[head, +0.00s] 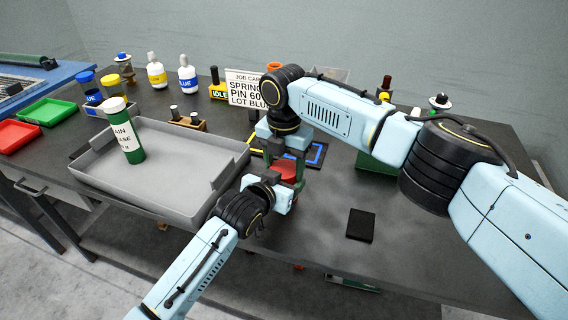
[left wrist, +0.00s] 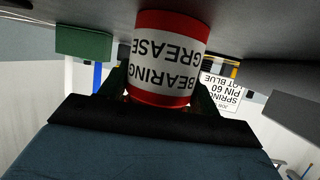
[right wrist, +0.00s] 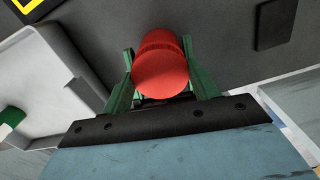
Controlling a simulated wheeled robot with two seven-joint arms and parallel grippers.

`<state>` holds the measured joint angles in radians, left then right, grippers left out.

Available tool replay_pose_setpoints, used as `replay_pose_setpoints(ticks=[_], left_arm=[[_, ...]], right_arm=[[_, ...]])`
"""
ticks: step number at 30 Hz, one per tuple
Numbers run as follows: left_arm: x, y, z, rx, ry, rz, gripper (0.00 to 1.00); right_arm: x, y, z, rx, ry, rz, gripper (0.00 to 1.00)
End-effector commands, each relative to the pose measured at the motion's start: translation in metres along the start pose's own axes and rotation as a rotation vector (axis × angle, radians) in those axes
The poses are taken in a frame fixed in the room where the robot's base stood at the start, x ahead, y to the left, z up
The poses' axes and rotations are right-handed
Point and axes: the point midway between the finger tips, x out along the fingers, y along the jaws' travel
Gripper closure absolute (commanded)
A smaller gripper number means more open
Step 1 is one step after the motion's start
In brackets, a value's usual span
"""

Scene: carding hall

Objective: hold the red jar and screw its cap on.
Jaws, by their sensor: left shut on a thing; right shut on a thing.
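The red jar (left wrist: 178,28) has a white band reading BEARING GREASE and appears upside down in the left wrist view. My left gripper (head: 283,193) is shut around the jar, low over the front part of the table. It also holds the jar in the head view (head: 287,172). My right gripper (head: 291,152) is above it, pointing down. In the right wrist view my right gripper is shut on the round red cap (right wrist: 160,76). The cap is over the jar. Whether it is seated or threaded is hidden by the fingers.
A grey tray (head: 150,191) with a green grease tube (head: 126,137) stands left of my grippers. A black pad (head: 360,225) lies to the right. A job card (head: 246,88) and several bottles stand behind. The table's front right is mostly clear.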

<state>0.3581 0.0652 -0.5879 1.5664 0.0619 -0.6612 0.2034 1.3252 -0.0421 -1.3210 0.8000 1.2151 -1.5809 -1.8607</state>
Motion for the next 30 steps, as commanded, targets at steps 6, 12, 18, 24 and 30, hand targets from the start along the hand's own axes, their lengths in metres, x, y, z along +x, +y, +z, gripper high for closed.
replay_pose_setpoints(ticks=[6,12,18,24,30], left_arm=[[0.000,-0.001,0.000,0.000,-0.001,-0.001,1.00],[0.000,-0.001,0.000,-0.001,-0.001,-0.001,1.00],[0.000,-0.001,0.000,0.000,-0.001,-0.001,1.00],[0.000,-0.001,0.000,0.000,-0.001,-0.001,1.00],[0.000,-0.001,0.000,0.000,-0.001,-0.001,1.00]], right_arm=[[0.000,0.000,0.000,0.130,0.001,0.000,0.67],[0.000,0.000,0.000,0.128,0.001,-0.001,0.67],[0.000,0.000,0.000,0.128,0.000,-0.001,0.18],[0.000,0.000,0.000,0.127,0.000,0.000,0.18],[-0.010,0.000,0.001,0.127,-0.001,0.002,0.18]])
